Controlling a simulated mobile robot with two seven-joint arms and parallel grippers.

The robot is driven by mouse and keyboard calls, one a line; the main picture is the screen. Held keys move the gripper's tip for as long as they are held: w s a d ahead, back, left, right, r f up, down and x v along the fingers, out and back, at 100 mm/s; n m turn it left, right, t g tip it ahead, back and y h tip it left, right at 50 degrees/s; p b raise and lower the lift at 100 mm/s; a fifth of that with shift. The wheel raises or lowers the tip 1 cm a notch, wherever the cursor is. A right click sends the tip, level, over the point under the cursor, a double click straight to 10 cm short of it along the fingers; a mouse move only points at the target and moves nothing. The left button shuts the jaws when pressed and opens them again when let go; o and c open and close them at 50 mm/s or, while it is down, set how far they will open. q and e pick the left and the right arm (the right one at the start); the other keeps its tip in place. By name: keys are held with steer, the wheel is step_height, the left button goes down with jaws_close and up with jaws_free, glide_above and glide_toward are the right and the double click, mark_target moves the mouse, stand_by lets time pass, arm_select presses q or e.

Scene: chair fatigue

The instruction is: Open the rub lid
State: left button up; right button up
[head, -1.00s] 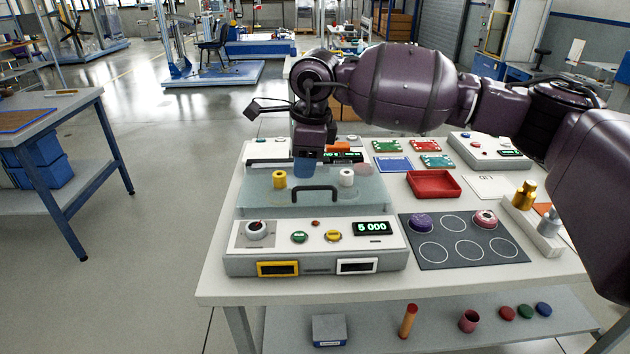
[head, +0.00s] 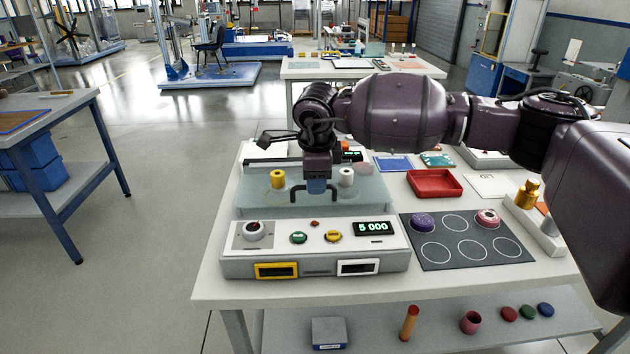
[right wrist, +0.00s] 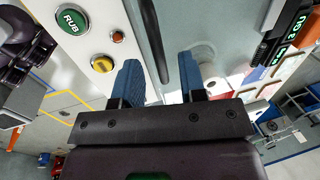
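The rub lid (head: 362,189) is a clear, glassy panel lying flat on top of the grey and white test machine, apparently closed. Its black bar handle (head: 293,196) stands near the lid's front edge, and the middle of the bar is hidden behind my gripper. My right gripper (head: 317,186) points down at the handle with blue fingertips. In the right wrist view, the fingers of my right gripper (right wrist: 159,77) are apart, with the dark handle bar (right wrist: 156,40) lined up between them. I cannot tell whether they touch it. My left gripper is not in view.
The machine's front panel (head: 315,250) has a knob, buttons and a display reading 5 000. A yellow roll (head: 277,179) and a white roll (head: 347,177) show at the lid. A red tray (head: 434,184) and a dark circle-marked mat (head: 465,240) are to the right.

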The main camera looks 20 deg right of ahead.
steer(key=shift+f, duration=0.35)
jaws_close()
steer(key=shift+r, duration=0.15)
